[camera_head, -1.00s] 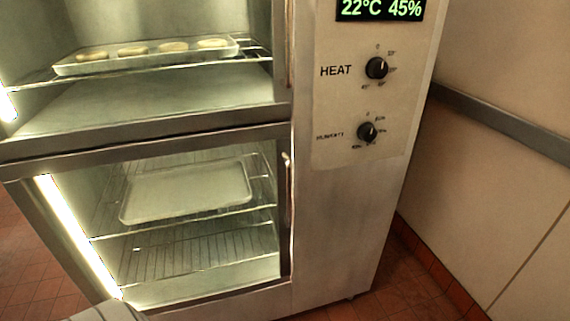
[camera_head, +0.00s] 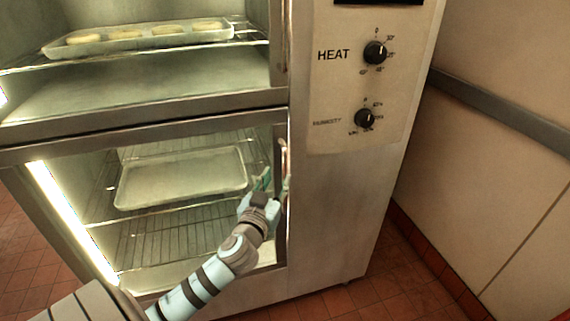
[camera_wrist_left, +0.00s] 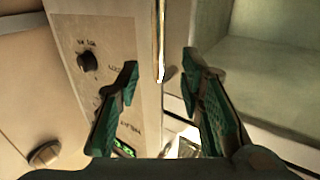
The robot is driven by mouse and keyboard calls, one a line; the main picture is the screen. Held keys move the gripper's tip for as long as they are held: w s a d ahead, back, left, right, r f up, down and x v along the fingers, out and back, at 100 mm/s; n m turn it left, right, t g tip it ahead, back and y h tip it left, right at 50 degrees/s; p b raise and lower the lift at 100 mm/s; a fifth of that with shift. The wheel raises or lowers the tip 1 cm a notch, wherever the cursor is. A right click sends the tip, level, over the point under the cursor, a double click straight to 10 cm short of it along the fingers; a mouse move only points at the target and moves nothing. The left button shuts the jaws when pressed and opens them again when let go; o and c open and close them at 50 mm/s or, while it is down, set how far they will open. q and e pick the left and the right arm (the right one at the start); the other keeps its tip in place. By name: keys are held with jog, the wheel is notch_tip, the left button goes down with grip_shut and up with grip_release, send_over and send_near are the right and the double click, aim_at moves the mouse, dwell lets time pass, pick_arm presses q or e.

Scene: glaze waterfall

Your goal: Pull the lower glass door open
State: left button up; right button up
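The lower glass door (camera_head: 135,143) is a metal-framed pane at the lower front of the cabinet and looks shut. Its slim upright handle (camera_head: 284,158) is at its right edge. My left gripper (camera_head: 272,181) is at this handle, in front of the door's right side, and partly hides the lower handle. In the left wrist view my left gripper (camera_wrist_left: 160,62) has its teal fingers apart. A thin bright upright handle bar (camera_wrist_left: 160,40) shows between and beyond the fingertips. I cannot tell whether they touch it. My right gripper is not in view.
Behind the lower glass, a tray (camera_head: 180,180) sits on a wire rack. The upper compartment holds a tray (camera_head: 140,40) with several pale dough pieces. The heat knob (camera_head: 375,52) and humidity knob (camera_head: 365,118) are to the right. A wall (camera_head: 500,180) stands right of the cabinet.

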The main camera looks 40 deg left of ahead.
aim_at(284, 166)
pick_arm(q)
jog(key=x, duration=0.8)
jog(key=shift+w, duration=0.1)
grip_shut()
